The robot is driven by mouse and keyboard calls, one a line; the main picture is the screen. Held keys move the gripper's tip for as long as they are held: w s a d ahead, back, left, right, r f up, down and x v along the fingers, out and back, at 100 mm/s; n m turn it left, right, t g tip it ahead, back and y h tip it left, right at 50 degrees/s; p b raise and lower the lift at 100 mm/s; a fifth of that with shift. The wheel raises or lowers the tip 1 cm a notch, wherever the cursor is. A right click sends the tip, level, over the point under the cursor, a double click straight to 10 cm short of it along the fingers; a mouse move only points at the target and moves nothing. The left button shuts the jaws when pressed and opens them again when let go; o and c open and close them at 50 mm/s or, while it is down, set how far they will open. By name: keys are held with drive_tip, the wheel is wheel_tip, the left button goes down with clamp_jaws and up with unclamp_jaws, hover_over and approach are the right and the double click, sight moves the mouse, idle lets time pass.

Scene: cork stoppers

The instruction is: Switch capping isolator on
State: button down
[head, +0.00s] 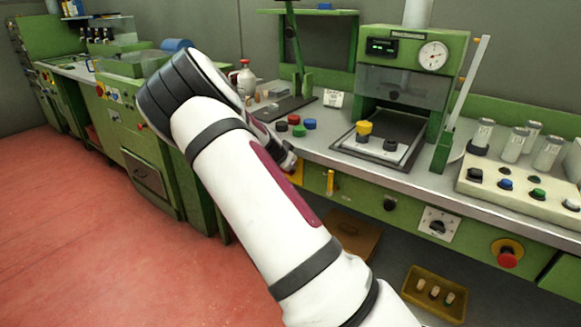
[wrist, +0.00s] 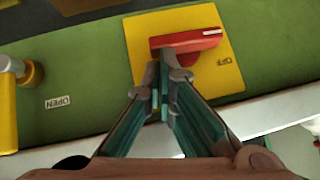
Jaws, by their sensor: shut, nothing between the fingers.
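The isolator is a red rotary handle (wrist: 190,40) on a yellow plate (wrist: 208,75), on the green front panel. The wrist view shows it upside down. The handle lies crosswise, with a white mark at its right end. An "OFF" label stands near that end. My gripper (wrist: 164,82) is shut and empty, its fingertips over the plate close to the handle's left part. I cannot tell whether they touch it. In the head view my gripper (head: 289,161) is at the panel's edge and my arm hides most of the yellow plate (head: 297,174).
A yellow lever (head: 330,182) is beside the plate, with an "OPEN" label (wrist: 57,102) near it in the wrist view. Further right are a black knob (head: 390,203), a rotary dial (head: 438,223) and a red emergency button (head: 507,253). Coloured stoppers (head: 298,130) stand on the bench above.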

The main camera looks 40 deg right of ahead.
drive_tip(key=shift+s+d+f+m+t+y+b, duration=0.1)
drive_tip(key=shift+s+f+m+t+y+b, duration=0.2)
drive_tip(key=shift+t+b, duration=0.35)
drive_tip(key=shift+s+d+f+m+t+b, duration=0.1)
drive_tip(key=shift+f+m+t+b, duration=0.3)
drive_tip(key=shift+b, duration=0.45)
drive_tip(key=shift+s+t+b, duration=0.1)
drive_tip(key=shift+t+b, duration=0.15)
drive_tip(key=shift+b, duration=0.15)
drive_tip(key=shift+s+d+f+m+t+b, duration=0.15)
drive_tip(key=shift+f+m+t+b, duration=0.4)
drive_tip(key=shift+b, duration=0.8)
drive_tip(key=shift+s+f+m+t+b, duration=0.2)
drive_tip(key=shift+t+b, duration=0.55)
drive_tip(key=shift+b, duration=0.55)
drive_tip(key=shift+w+b, duration=0.1)
drive_tip(key=shift+b, duration=0.35)
drive_tip(key=shift+f+b, duration=0.3)
drive_tip(key=shift+b, duration=0.5)
drive_tip(key=f+b, duration=0.1)
drive_tip(key=b, duration=0.2)
drive_tip(key=shift+f, duration=0.15)
drive_tip(key=shift+w, duration=0.15)
